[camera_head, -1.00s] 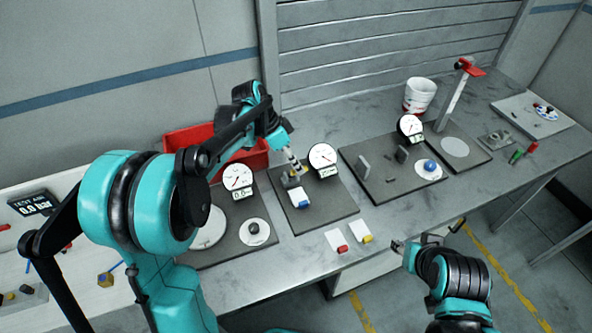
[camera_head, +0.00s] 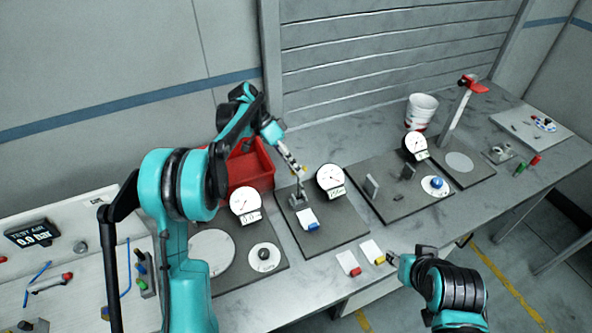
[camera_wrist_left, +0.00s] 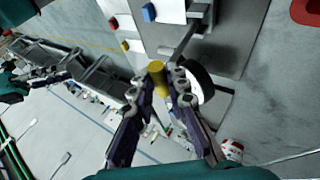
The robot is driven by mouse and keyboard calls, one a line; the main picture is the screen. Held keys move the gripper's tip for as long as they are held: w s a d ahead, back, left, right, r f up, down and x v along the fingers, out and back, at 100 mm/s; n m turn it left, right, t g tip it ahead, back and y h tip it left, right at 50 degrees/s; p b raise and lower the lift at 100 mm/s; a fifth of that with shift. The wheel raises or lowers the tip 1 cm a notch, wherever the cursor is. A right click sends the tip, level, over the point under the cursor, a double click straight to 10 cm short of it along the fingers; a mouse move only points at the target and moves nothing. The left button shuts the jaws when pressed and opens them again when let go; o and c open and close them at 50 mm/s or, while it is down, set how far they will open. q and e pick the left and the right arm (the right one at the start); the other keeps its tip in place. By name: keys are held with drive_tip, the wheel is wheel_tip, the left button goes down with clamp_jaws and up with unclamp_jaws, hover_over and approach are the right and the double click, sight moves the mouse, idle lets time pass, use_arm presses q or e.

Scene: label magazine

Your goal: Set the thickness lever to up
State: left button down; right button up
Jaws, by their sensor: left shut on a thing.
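The thickness lever shows in the left wrist view as a yellow cylindrical knob (camera_wrist_left: 157,72) beside a grey rod (camera_wrist_left: 182,40). My left gripper (camera_wrist_left: 163,88) is shut on the knob, with a finger on each side. In the head view my left gripper (camera_head: 300,171) is above the back of the middle dark plate (camera_head: 338,236), and the lever stands roughly upright under it; its knob is mostly hidden by the fingers. A round gauge (camera_head: 330,177) stands just right of it. My right gripper (camera_head: 391,257) is low by the bench's front edge; its fingers are too small to judge.
A red bin (camera_head: 250,168) stands behind my left arm. A white card with a blue end (camera_head: 309,219) lies in front of the lever. Cards with red (camera_head: 348,263) and yellow (camera_head: 372,252) ends lie at the front edge. A white bucket (camera_head: 421,112) stands farther right.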

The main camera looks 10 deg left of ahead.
use_arm(q)
drive_tip(key=shift+w+a+f, duration=0.15)
drive_tip(key=shift+w+a, duration=0.25)
drive_tip(key=shift+w, duration=0.05)
drive_tip(key=c, duration=1.5)
unclamp_jaws()
drive_tip(key=shift+w, duration=0.1)
drive_tip(key=shift+w+a+f, duration=0.2)
use_arm(e)
drive_tip(key=shift+w+a+f, duration=0.1)
drive_tip(key=shift+w+a, duration=0.2)
drive_tip(key=shift+w, duration=0.15)
use_arm(q)
drive_tip(key=v, duration=1.2)
drive_tip(key=shift+s, duration=0.15)
